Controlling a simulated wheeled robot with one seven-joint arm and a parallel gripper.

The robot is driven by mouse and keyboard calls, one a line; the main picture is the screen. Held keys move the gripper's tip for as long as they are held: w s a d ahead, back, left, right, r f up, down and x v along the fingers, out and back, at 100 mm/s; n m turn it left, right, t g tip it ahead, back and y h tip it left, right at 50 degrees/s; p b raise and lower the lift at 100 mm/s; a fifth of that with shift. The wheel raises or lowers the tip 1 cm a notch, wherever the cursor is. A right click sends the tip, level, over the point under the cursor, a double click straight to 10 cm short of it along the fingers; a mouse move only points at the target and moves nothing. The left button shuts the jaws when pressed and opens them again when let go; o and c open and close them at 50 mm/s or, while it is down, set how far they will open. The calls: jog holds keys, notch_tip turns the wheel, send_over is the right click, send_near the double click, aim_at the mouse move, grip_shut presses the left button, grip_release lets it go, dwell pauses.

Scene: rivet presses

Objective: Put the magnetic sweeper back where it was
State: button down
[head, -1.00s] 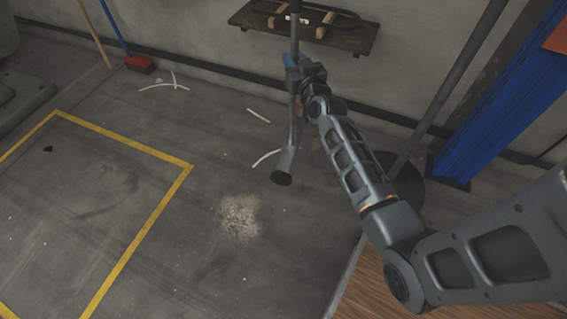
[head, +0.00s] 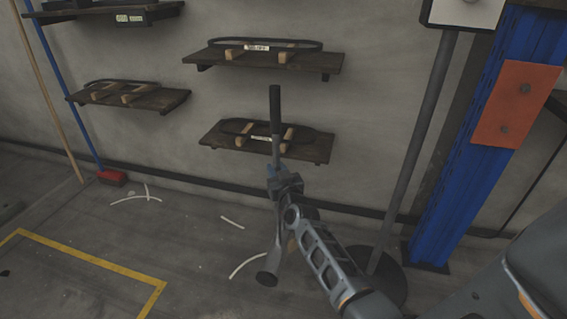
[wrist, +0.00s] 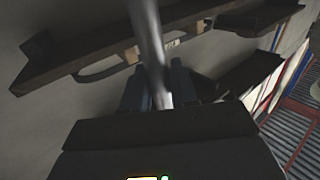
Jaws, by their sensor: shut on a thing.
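The magnetic sweeper (head: 276,115) stands nearly upright in front of the wall in the head view, with a dark grip at the top and a grey shaft below. My gripper (head: 280,183) is shut around its shaft, below the dark grip. The sweeper's lower end, with a dark round tip (head: 267,278), hangs over or near the floor; I cannot tell if it touches. In the wrist view the shaft (wrist: 150,45) runs between the two fingers (wrist: 158,92). The lower part is hidden there.
Wall shelves (head: 315,150) hold dark looped items on wooden blocks, one shelf directly behind the sweeper. A red broom (head: 112,178) leans at left. White strips (head: 245,265) lie on the floor. At right are a pole with a round base (head: 388,285) and a blue post (head: 478,140).

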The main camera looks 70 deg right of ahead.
jog(key=w+a+f+b, duration=0.3)
jog(key=w+a+f, duration=0.2)
jog(key=f, duration=0.3)
jog(key=shift+w+a+f+b, duration=0.25)
jog(key=shift+a+b, duration=0.05)
jog(key=shift+a, duration=0.15)
jog(key=shift+f, duration=0.1)
jog(key=c, duration=1.3)
grip_release()
jog(key=shift+f, duration=0.25)
jog(key=shift+c, duration=0.2)
jog(key=o, duration=0.5)
jog(key=shift+s, duration=0.1)
jog(key=shift+c, duration=0.2)
jog(key=shift+r, duration=0.1)
